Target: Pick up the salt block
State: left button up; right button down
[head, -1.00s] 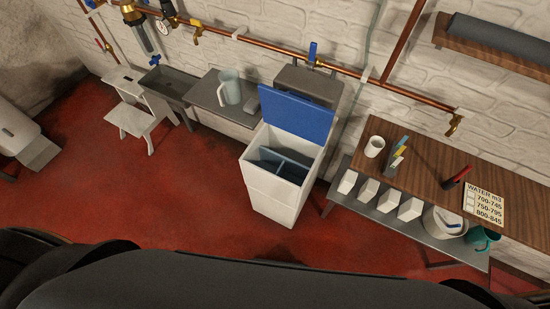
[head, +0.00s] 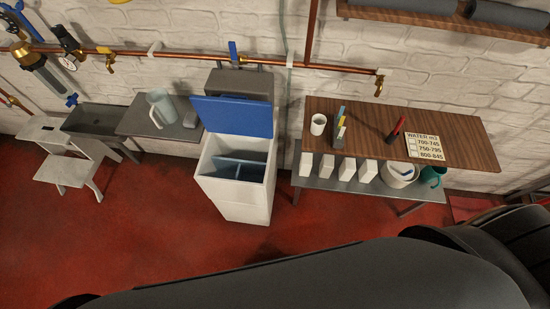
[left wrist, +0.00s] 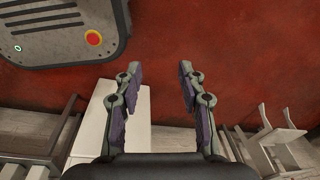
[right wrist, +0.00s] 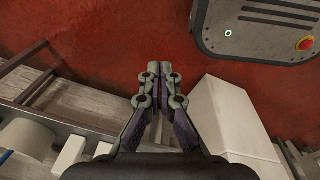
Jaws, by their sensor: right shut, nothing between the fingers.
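Several white blocks, which look like the salt blocks (head: 347,169), stand in a row on the grey lower shelf (head: 315,183) under the wooden bench in the head view. White block ends also show at the lower left of the right wrist view (right wrist: 72,153). I cannot tell which one is meant. My left gripper (left wrist: 157,72) is open and empty over the red floor, with the white bin beyond its fingers. My right gripper (right wrist: 159,68) is shut and empty, between the shelf on the left and the white bin on the right. Neither gripper shows in the head view.
The white bin (head: 240,197) with its blue lid up (head: 234,116) stands left of the bench (head: 465,145). A white bucket (head: 399,178) and a teal jug (head: 433,177) sit at the shelf's right end. A white step stool (head: 62,170) is at left.

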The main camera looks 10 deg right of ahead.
aim_at(306, 160)
jog(key=z, duration=0.8)
